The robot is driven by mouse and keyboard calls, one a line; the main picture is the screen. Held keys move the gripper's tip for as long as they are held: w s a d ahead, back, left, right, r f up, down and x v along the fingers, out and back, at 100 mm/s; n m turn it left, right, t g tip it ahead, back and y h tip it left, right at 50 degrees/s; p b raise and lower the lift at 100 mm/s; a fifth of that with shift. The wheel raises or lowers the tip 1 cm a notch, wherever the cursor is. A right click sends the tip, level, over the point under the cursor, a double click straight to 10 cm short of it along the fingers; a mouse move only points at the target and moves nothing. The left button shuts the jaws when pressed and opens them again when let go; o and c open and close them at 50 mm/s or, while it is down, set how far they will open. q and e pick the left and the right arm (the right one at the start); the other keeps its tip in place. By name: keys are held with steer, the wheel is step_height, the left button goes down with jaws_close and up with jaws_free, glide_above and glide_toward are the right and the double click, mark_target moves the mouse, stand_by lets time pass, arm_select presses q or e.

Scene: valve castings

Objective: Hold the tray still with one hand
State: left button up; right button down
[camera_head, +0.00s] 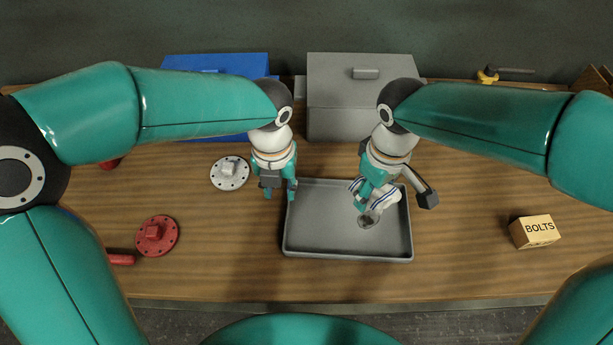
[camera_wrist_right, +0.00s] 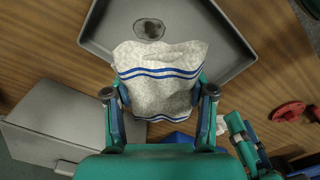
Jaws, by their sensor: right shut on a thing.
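The grey tray (camera_head: 300,247) lies on the wooden bench, with a dark spot (camera_head: 369,219) on its floor. My left gripper (camera_head: 280,193) points down at the tray's left rim near the back corner. Its two fingers stand apart; whether either touches the rim I cannot tell. My right gripper (camera_head: 368,196) is over the tray's right half, shut on a white cloth (camera_wrist_right: 160,85) with blue stripes. In the right wrist view the cloth hangs between the fingers, and the dark spot (camera_wrist_right: 149,29) shows just beyond it.
A blue box (camera_head: 215,63) and a grey box (camera_head: 345,95) stand at the back. A pale flange (camera_head: 229,173) and a red flange (camera_head: 157,236) lie left of the tray. The bench between tray and BOLTS box is clear.

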mark_target(283, 218)
arm_select(q)
step_height(283, 218, down, 10)
steer(key=shift+f, duration=0.1)
stand_by(0.4)
jaws_close()
stand_by(1.1)
